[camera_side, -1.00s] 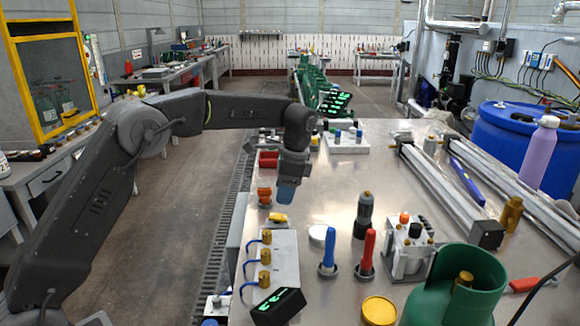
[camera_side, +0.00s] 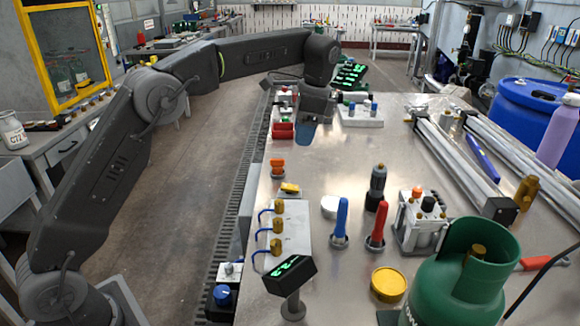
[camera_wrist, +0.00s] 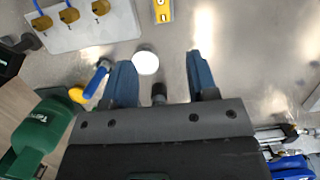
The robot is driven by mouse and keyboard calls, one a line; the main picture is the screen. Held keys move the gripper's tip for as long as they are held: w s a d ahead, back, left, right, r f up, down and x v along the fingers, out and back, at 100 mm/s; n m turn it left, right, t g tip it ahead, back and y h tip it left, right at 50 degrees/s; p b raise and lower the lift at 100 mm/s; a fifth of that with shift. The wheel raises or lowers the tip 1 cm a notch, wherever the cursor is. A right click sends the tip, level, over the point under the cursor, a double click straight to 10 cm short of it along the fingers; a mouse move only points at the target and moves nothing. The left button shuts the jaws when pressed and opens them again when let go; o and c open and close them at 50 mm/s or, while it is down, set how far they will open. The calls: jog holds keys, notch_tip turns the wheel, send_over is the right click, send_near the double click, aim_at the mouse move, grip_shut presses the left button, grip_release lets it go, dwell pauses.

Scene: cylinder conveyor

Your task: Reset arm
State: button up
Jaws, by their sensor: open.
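My gripper (camera_side: 305,127) hangs above the back left part of the steel table (camera_side: 330,170), pointing down, with blue fingers. In the wrist view my gripper (camera_wrist: 160,72) has its two blue fingers well apart, with nothing held between them. A dark upright cylinder (camera_wrist: 159,93) shows in the gap below, apart from the fingers, next to a white disc (camera_wrist: 145,62). In the side view the black cylinder (camera_side: 377,185) and the white disc (camera_side: 330,206) stand on the table, well in front of my gripper.
A red holder (camera_side: 282,131) and a white block with blue-capped parts (camera_side: 361,117) are near my gripper. A green gas bottle (camera_side: 462,275), red tool (camera_side: 378,226), blue tool (camera_side: 342,220) and valve block (camera_side: 285,250) occupy the front. Metal rails (camera_side: 465,160) lie right.

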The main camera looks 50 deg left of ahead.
jog(key=s+d+r+n+t+h, duration=0.1)
jog(key=s+r+n+t, duration=0.15)
jog(key=s, duration=0.45)
jog(key=s+r+n+t, duration=0.15)
jog(key=s+r, duration=0.25)
jog(key=s, duration=0.4)
jog(key=s+d+f+n+t, duration=0.1)
jog(key=s+f+n+t, duration=0.2)
jog(key=s+f, duration=0.5)
jog(key=s+n, duration=0.1)
jog(key=s, duration=0.7)
jog(key=shift+s+d+n+h, duration=0.2)
jog(key=shift+s+n+h, duration=0.2)
